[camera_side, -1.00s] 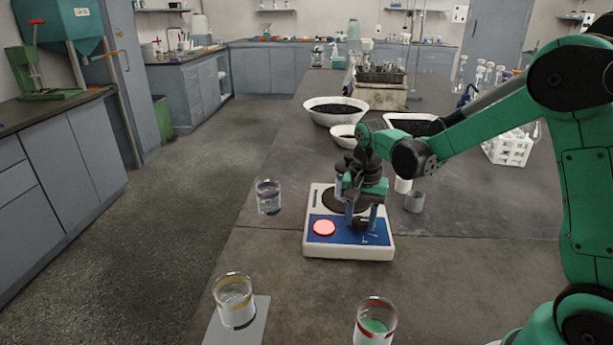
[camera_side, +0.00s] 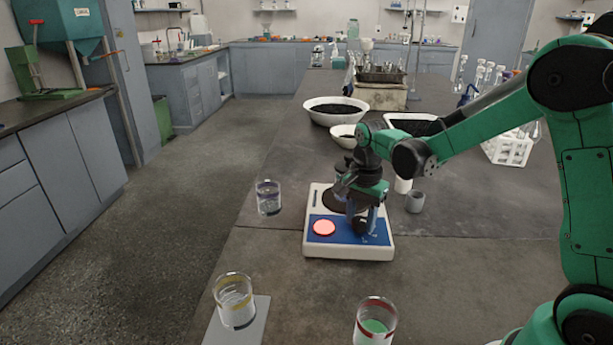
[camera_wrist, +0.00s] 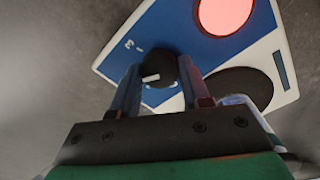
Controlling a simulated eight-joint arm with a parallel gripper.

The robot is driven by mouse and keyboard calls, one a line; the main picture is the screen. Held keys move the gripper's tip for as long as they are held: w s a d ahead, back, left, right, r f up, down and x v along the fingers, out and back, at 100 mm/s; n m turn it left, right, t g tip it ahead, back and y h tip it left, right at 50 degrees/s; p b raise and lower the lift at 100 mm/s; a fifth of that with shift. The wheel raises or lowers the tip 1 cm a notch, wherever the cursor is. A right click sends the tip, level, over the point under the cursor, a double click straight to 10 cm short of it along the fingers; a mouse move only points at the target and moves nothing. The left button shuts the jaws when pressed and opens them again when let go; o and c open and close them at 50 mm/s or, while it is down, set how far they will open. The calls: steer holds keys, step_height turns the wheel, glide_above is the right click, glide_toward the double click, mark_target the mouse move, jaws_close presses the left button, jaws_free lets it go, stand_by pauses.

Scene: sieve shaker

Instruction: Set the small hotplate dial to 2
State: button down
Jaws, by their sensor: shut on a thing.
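The small hotplate (camera_side: 348,252) is a white unit with a blue panel on the bench. It has a glowing red disc (camera_side: 324,228) and a dark round plate (camera_side: 334,202). My gripper (camera_side: 362,226) points down over its front right part and is shut on the black dial (camera_wrist: 158,72). In the wrist view the dial sits between my two fingers, with a white pointer mark on it. Markings that look like a 3 and a dash show on the blue panel (camera_wrist: 150,28) near the dial; the other markings are hidden or too small to read.
A clear beaker (camera_side: 268,198) stands left of the hotplate. A yellow-banded beaker (camera_side: 235,300) and a red-banded beaker with green contents (camera_side: 375,322) stand in front. A small grey cup (camera_side: 415,202) is to the right. White bowls (camera_side: 336,111) are behind.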

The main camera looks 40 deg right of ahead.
mark_target(361, 220)
steer(key=shift+c, duration=2.1)
jaws_free()
steer(key=shift+r, duration=2.8)
steer(key=shift+s+a+r+n, duration=0.2)
steer(key=shift+a+r+n, duration=0.05)
steer(key=shift+n, duration=0.15)
steer(key=s+a+r+n+t, duration=0.2)
steer(key=s+a+n+t, duration=0.5)
steer(key=n, duration=0.7)
steer(key=shift+s+r+n, duration=0.2)
steer(key=shift+r+n, duration=0.15)
steer(key=shift+n, duration=0.05)
